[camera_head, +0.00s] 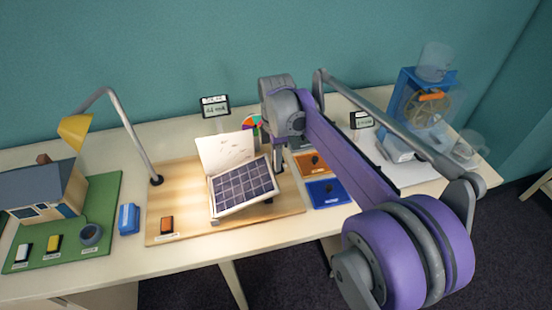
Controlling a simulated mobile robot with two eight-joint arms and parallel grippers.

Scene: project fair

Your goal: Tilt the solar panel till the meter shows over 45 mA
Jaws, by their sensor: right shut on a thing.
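The solar panel (243,186), dark with a white frame, stands tilted on a wooden board (185,222). A pale sheet (226,149) stands behind it. My right gripper (278,160) comes down from above and is shut at the panel's right edge; its fingertips are partly hidden by the arm and panel. The meter (215,106) stands behind the board, and its small digits look like 44 mA, though they are hard to read. A lamp with a yellow shade (75,130) bends over from the left side of the board. My left gripper is not in view.
A model house (42,195) on a green mat (105,190) is at left. A blue box (129,218) and an orange switch (167,225) sit near the front. Orange and blue trays (326,193) lie right of the board. A blue machine (420,100) stands at far right.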

